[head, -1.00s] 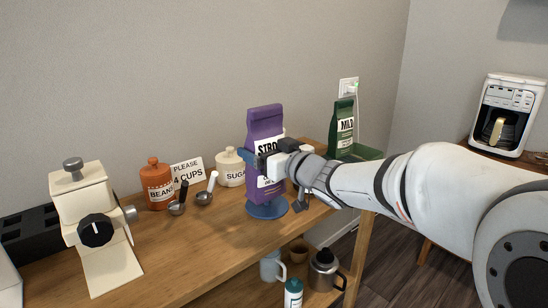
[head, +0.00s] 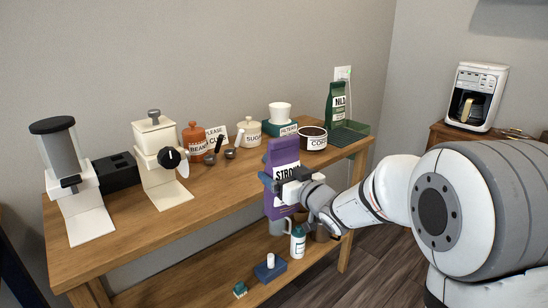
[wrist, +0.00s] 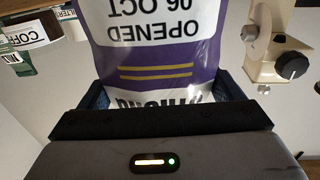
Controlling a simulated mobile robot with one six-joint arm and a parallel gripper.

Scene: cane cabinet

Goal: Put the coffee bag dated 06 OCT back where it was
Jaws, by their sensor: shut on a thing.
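The purple coffee bag (head: 282,160) with a "STRONG"-type label is upright in the head view, in front of the table's front edge. In the wrist view its label (wrist: 155,35) reads "OPENED 06 OCT", upside down. My gripper (head: 277,183) is shut on the bag, with one blue finger on each side of it; it also shows in the wrist view (wrist: 165,98). A green coffee bag (head: 336,104) stands upright at the table's far right end, by a green tray (head: 352,131).
The wooden table (head: 215,190) holds a cream grinder (head: 160,170), orange beans jar (head: 193,140), sugar jar (head: 249,132), scoops and a "COFFEE"-type bowl (head: 313,140). A white bottle (head: 298,242) and cups stand on the lower shelf (head: 200,272). Free tabletop lies right of the grinder.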

